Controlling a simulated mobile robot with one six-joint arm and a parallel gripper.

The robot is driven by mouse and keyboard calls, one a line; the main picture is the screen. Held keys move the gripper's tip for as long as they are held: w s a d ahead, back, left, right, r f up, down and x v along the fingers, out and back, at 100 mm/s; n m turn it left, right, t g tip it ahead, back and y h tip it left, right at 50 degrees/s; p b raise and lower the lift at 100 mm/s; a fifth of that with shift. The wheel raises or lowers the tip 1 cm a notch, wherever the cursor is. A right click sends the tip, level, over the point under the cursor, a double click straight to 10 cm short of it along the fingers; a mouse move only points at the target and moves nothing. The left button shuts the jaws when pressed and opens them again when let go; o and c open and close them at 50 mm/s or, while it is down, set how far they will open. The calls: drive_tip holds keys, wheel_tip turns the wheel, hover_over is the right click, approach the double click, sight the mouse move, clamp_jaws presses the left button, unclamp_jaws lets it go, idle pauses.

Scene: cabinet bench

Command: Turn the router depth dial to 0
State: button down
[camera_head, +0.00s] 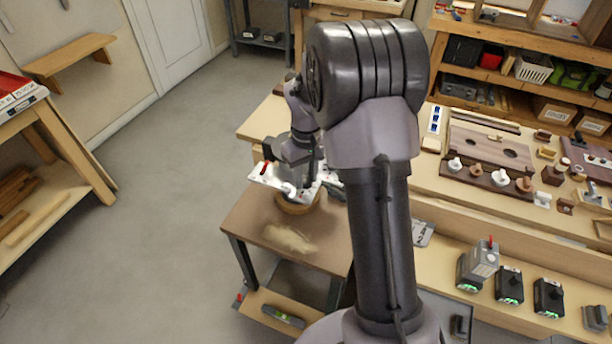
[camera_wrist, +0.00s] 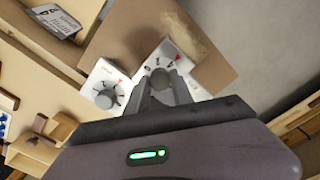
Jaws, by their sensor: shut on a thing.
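A white panel (camera_head: 262,178) sits on a small brown table, partly hidden by my arm in the head view. In the wrist view the panel (camera_wrist: 201,93) carries a grey dial knob (camera_wrist: 160,77) with dark marks around it and a red mark at its upper right. My gripper (camera_wrist: 163,86) has its two fingers shut on this knob; it also shows in the head view (camera_head: 304,176). A second grey dial (camera_wrist: 106,98), with a red mark at its upper right, stands to the left, apart from the fingers.
The small table (camera_head: 258,220) has a pale dusty patch (camera_head: 288,239) in front of the panel. A long workbench (camera_head: 440,190) with knobs and wooden parts stands at the right. Power tool batteries (camera_head: 509,285) lie on a lower ledge. The floor at left is clear.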

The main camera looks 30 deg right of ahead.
drive_tip(key=m, duration=0.4)
drive_tip(key=shift+m, duration=0.4)
drive_tip(key=m, duration=0.5)
drive_tip(key=m+b, duration=0.1)
drive_tip(key=m, duration=0.4)
drive_tip(key=m+b, duration=0.1)
drive_tip(key=m, duration=0.3)
drive_tip(key=shift+m, duration=0.4)
drive_tip(key=c, duration=1.1)
unclamp_jaws()
